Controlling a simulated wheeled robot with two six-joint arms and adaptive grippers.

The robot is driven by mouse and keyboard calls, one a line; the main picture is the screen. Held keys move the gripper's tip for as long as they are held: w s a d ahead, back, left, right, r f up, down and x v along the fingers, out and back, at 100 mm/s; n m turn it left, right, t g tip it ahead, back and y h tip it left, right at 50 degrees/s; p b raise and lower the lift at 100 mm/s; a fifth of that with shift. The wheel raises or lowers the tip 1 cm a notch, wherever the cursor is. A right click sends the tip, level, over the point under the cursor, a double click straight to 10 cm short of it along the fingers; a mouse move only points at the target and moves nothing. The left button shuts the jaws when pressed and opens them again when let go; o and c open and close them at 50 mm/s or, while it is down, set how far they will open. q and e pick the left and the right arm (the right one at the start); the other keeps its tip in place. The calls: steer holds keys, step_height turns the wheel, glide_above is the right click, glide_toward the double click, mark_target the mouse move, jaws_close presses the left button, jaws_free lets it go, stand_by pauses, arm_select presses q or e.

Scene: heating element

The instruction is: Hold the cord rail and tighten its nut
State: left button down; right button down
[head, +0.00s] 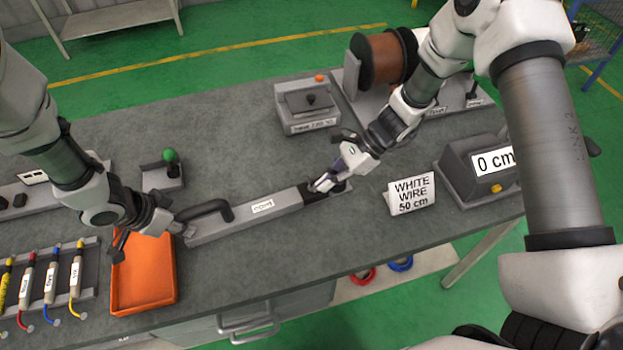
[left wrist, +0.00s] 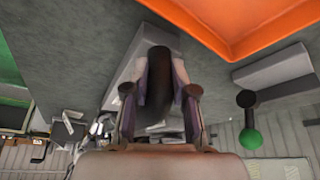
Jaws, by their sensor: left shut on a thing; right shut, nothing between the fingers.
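The cord rail (head: 225,225) is a long grey bar with a white label, lying slantwise on the bench. A black curved handle (head: 207,208) stands on its left part and a dark block sits at its right end. My left gripper (head: 176,224) is shut on the black handle at the rail's left end. In the left wrist view, the dark handle (left wrist: 157,88) is between the two fingers. My right gripper (head: 322,184) is shut and empty, at the rail's dark right end. The nut cannot be made out there; the gripper covers that area.
An orange tray (head: 143,298) and a rack of coloured cords (head: 50,278) lie at left. A green-knobbed lever (head: 169,158) stands behind. A "WHITE WIRE 50 cm" sign (head: 410,194), a "0 cm" device (head: 478,170), a grey box (head: 307,107) and a brown spool (head: 382,57) are at right.

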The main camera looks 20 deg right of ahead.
steer(key=shift+s+a+m+t, duration=0.2)
steer(key=shift+m+t, duration=0.25)
steer(key=shift+m, duration=0.15)
steer(key=shift+s+a+m+t, duration=0.1)
steer(key=shift+s+m+t, duration=0.1)
steer(key=shift+m+t, duration=0.35)
steer(key=shift+s+a, duration=0.25)
steer(key=shift+s, duration=0.05)
steer(key=m+t, duration=0.1)
steer(key=a+m+t+h, duration=0.1)
steer(key=m, duration=0.1)
steer(key=shift+s+m, duration=0.25)
steer(key=shift+s, duration=0.1)
steer(key=shift+a+m+t+h, duration=0.1)
steer(key=shift+m+t+h, duration=0.2)
steer(key=shift+m+t, duration=0.2)
steer(key=shift+w, duration=0.15)
